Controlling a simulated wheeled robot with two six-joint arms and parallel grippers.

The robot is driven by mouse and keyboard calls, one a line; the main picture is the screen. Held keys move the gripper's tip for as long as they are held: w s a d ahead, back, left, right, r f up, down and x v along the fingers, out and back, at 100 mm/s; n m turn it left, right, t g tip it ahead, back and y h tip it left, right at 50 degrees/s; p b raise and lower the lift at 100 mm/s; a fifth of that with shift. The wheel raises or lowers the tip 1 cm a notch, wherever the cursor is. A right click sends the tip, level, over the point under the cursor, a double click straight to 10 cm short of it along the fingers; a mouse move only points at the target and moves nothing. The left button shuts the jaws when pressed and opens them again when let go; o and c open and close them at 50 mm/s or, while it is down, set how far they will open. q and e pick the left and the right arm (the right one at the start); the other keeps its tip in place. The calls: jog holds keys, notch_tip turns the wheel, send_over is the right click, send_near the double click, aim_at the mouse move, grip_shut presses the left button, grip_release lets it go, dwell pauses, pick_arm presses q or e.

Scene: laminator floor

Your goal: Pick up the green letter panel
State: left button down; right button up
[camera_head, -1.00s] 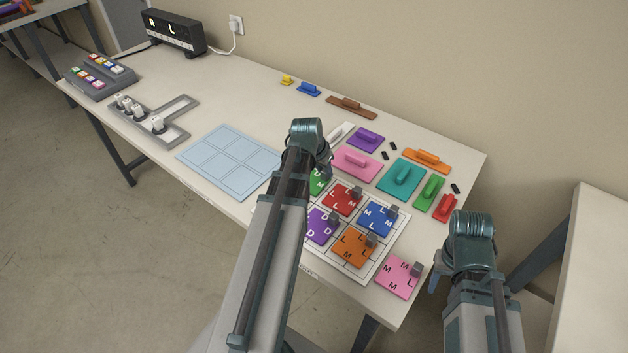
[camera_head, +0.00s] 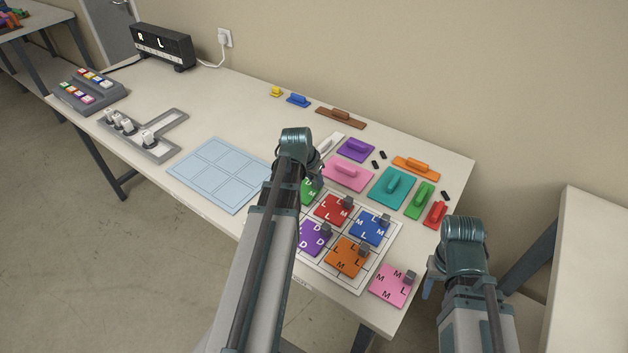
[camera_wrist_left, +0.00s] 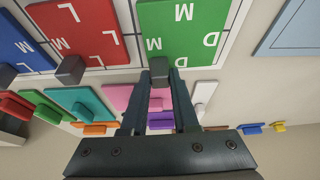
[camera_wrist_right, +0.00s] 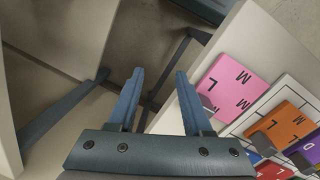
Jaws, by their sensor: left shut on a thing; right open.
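The green letter panel (camera_wrist_left: 183,28), marked with white letters M and D, fills the upper middle of the left wrist view. In the head view only a part of the green letter panel (camera_head: 309,190) shows beside my left arm, at the white grid board's (camera_head: 376,272) far left corner. My left gripper (camera_wrist_left: 160,72) is shut at the near edge of this panel, on its small grey knob, which the fingers partly hide. I cannot tell whether the panel is clear of the board. My right gripper (camera_wrist_right: 158,75) is open and empty, beyond the table's right end.
Red (camera_head: 333,208), blue (camera_head: 368,228), purple (camera_head: 312,237) and orange (camera_head: 345,257) letter panels sit on the board. A pink panel (camera_head: 390,285) lies at the table's near right edge. Coloured handled blocks stand behind the board. A pale blue grid mat (camera_head: 222,174) lies left.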

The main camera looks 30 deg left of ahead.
pick_arm(q)
notch_tip(320, 180, up, 9)
jog(key=p, duration=0.8)
jog(key=shift+r+p, duration=0.15)
jog(key=shift+p, duration=0.15)
jog(key=shift+a, duration=0.1)
